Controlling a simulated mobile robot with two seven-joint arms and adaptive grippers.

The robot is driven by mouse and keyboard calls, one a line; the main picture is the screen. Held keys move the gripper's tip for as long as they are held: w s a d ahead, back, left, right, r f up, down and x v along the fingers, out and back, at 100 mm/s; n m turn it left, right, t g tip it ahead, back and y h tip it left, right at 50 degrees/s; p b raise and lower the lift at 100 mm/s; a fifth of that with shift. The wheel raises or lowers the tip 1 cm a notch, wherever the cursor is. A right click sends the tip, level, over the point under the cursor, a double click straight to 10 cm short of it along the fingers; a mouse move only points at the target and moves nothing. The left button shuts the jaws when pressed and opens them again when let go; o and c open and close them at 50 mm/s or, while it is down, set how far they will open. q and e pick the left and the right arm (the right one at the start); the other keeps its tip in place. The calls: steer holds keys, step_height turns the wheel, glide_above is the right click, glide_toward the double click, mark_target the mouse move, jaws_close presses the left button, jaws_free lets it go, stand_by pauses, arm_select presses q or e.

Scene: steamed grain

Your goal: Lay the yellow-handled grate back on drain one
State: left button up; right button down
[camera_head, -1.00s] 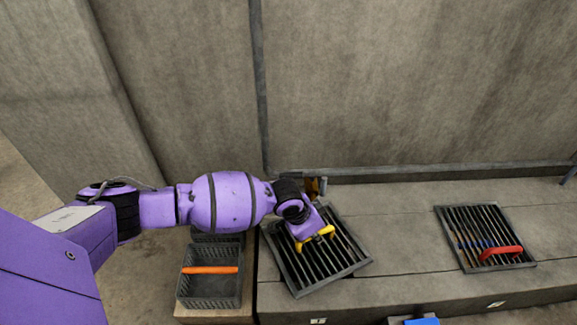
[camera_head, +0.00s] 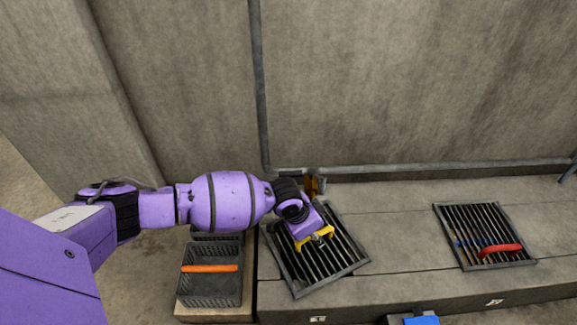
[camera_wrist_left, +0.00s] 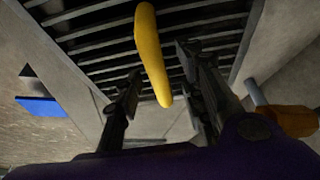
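The yellow-handled grate (camera_head: 345,268) lies on the concrete ledge at its left end, turned askew to the ledge's edges. Its yellow handle (camera_wrist_left: 148,45) runs between the two fingers of my left gripper (camera_wrist_left: 163,72) in the left wrist view. The fingers stand apart with a gap beside the handle. In the head view my left gripper (camera_head: 321,238) is low over the grate's middle and partly covers the handle. The drain opening under the grate is hidden, so I cannot tell how the grate sits on it. My right gripper is not in view.
A second grate (camera_head: 463,222) with a red handle (camera_head: 500,249) lies to the right. A dark crate (camera_head: 211,288) with an orange handle stands left of the ledge. A pipe (camera_head: 430,168) runs along the wall behind. A blue-topped thing (camera_head: 421,320) is at the front edge.

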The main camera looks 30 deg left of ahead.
arm_select(q)
steer(key=v, duration=1.2)
